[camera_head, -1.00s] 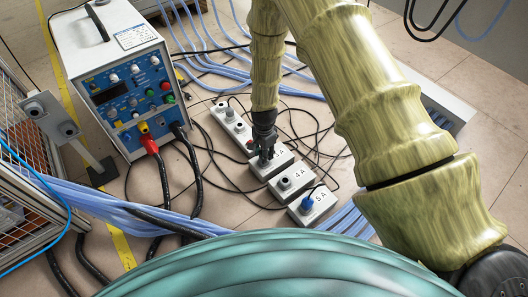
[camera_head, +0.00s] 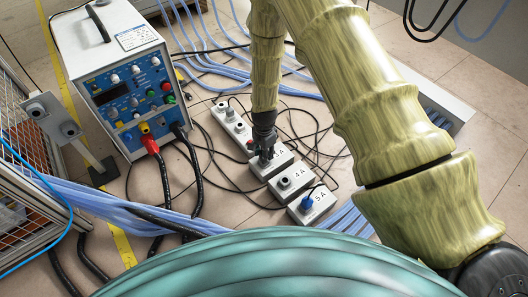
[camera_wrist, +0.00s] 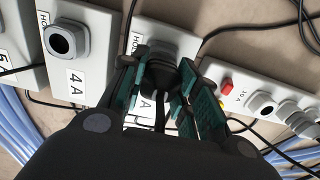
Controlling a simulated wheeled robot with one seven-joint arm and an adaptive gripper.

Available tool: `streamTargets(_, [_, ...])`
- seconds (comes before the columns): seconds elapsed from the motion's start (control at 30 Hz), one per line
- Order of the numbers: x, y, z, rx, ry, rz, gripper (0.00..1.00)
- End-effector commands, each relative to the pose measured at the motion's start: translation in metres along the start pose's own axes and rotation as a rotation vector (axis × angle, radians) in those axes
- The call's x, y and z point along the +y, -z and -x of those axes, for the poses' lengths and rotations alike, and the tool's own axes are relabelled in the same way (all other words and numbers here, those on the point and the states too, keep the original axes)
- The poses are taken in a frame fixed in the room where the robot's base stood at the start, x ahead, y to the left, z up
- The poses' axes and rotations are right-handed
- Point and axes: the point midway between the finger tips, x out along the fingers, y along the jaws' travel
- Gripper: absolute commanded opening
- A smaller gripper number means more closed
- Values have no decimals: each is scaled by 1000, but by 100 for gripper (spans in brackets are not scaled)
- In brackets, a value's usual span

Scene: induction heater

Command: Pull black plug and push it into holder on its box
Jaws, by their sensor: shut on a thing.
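My gripper (camera_head: 265,152) is at the small white box nearest the long box, and its fingers are shut on the black plug. In the wrist view the black plug (camera_wrist: 160,78) sits between the teal finger pads of my gripper (camera_wrist: 160,95), at the grey round socket of its box (camera_wrist: 190,40). The fingers hide much of the plug and the box's label, and I cannot tell how deep the plug sits. The box labelled 4A (camera_head: 292,181) has an empty grey socket, which also shows in the wrist view (camera_wrist: 66,40).
A box labelled 5A (camera_head: 325,205) holds a blue plug (camera_head: 307,202). A long white box (camera_head: 231,124) with several sockets stands behind. The blue-fronted heater unit (camera_head: 128,95) stands at left. Black cables and blue hoses cross the floor around the boxes.

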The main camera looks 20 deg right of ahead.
Motion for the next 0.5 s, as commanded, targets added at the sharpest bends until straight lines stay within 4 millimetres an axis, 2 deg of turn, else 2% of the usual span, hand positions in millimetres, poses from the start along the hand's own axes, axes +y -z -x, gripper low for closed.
streamTargets(0.5, [0, 0, -4, 0, 0, 0, 0])
